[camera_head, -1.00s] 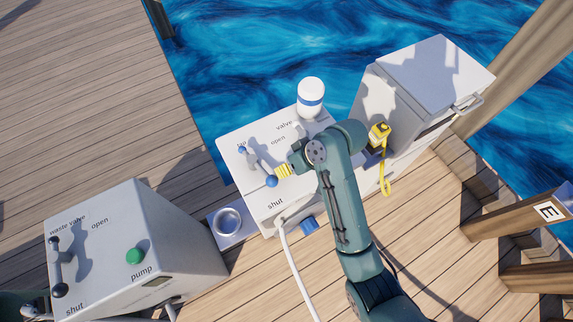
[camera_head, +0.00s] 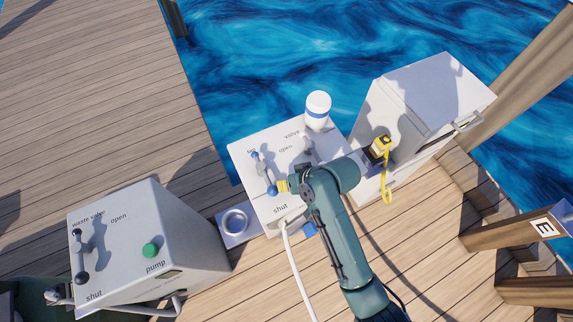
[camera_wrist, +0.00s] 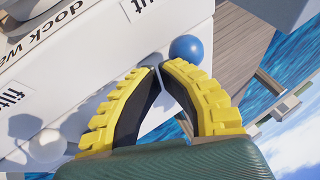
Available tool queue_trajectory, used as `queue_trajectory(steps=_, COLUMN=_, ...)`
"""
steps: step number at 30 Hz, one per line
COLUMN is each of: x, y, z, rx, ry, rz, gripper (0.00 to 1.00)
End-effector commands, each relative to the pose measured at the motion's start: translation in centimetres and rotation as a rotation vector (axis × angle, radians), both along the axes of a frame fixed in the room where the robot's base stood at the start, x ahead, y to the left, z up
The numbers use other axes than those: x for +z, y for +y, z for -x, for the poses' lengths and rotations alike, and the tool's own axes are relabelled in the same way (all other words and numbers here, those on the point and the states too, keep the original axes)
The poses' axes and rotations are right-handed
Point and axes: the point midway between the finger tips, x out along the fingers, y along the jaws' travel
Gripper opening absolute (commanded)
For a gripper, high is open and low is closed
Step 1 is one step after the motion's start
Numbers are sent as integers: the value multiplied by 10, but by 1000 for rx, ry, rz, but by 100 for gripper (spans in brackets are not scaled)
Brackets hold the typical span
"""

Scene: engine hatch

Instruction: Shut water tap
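The water tap lever (camera_head: 263,172) is on the white panel, with a blue end at the top and a blue ball knob (camera_head: 271,190) at its lower end. The knob points down toward the word "shut" (camera_head: 280,210). My gripper (camera_head: 282,186) is immediately right of the knob. In the wrist view its yellow fingers (camera_wrist: 160,66) meet at the tips with nothing visible between them. The blue knob (camera_wrist: 187,48) is just past the tips, beside the right finger; I cannot tell whether they touch.
A second lever (camera_head: 307,146) and a white blue-banded canister (camera_head: 317,110) are on the same panel. A pump box (camera_head: 145,240) stands left, a large white cabinet (camera_head: 430,80) right. A white hose (camera_head: 290,265) hangs in front. Water lies behind.

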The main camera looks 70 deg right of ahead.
Motion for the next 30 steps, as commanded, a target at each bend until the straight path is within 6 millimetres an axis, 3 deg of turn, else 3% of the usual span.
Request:
queue_trajectory(steps=12, x=1, y=-16, z=4, rx=0, ry=0, rz=0, gripper=0)
queue_trajectory(steps=17, x=11, y=-25, z=18, rx=3, ry=1, rz=-1, gripper=0)
queue_trajectory(steps=20, x=20, y=-35, z=34, rx=12, ry=-1, rz=0, gripper=0)
queue_trajectory(steps=30, x=83, y=-27, z=77, rx=14, ry=0, rz=2, gripper=0)
